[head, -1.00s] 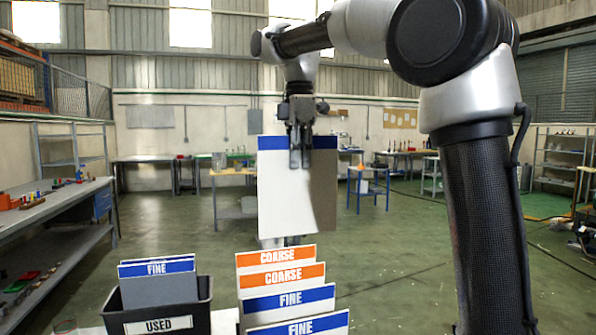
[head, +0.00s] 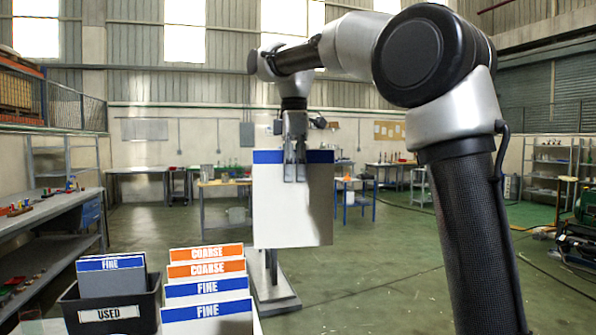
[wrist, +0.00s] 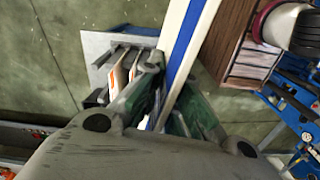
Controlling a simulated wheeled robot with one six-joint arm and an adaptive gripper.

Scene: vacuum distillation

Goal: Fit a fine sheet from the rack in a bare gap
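My gripper (head: 295,172) is shut on the top edge of a white sheet (head: 292,220) with a blue top strip. The sheet hangs upright in the air, clear of the surfaces below. The strip facing the head camera shows no readable label. In the wrist view, the sheet (wrist: 188,45) stands edge-on between the fingers (wrist: 165,105). At lower left in the head view, two orange COARSE sheets (head: 206,260) and two blue FINE sheets (head: 207,300) stand in a row. The rack holding them is mostly hidden. I cannot make out a bare gap.
A black USED bin (head: 110,314) holding blue-topped FINE sheets (head: 111,275) stands left of the row. A grey stand (head: 280,302) is behind the row, partly hidden by the held sheet. A workbench (head: 50,210) lines the left. Open floor (head: 385,270) lies right.

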